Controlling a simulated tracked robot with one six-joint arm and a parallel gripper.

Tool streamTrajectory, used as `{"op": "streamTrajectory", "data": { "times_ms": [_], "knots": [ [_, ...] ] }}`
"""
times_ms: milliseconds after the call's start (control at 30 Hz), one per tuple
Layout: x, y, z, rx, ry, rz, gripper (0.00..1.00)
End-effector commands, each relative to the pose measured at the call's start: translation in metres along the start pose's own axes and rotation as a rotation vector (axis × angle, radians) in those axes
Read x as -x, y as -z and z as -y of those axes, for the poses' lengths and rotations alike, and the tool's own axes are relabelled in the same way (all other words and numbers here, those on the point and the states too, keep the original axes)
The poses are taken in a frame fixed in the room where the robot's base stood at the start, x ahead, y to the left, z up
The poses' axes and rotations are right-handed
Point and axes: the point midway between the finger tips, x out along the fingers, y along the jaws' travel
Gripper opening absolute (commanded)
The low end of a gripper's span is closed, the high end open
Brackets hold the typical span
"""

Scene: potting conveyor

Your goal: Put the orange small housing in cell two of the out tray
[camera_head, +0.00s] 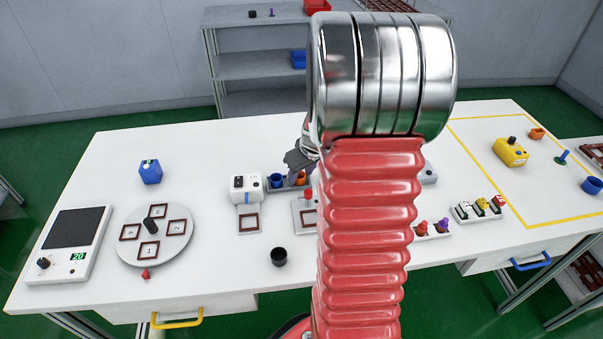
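A small orange housing (300,178) stands beside a blue one (276,181) in a grey holder (272,189) at mid-table. Another small orange piece (536,133) sits inside the yellow outline at the right. My gripper (297,161) is just above and behind the orange housing in the holder, partly hidden by my red arm. I cannot tell whether it touches the housing or is open. Brown compartment trays show at the right edge, one higher (592,152) and one lower (587,272); I cannot tell which is the out tray or read its cells.
A white machine (246,187), a black cup (278,257) and a round plate with numbered frames (172,251) stand left of my arm. A scale (72,229) and blue box (150,172) are farther left. A yellow box (510,152) stands at the right. My arm hides mid-table.

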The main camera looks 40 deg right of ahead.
Motion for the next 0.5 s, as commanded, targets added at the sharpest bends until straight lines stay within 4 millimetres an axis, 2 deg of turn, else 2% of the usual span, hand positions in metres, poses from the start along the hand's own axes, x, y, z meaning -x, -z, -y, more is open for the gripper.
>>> {"op": "streamTrajectory", "data": {
  "times_ms": [267,500],
  "knots": [
    [0.000,0.000,0.004,0.000,0.008,0.003,0.48],
    [0.014,0.001,0.003,0.000,0.006,0.000,0.48]
  ]
}}
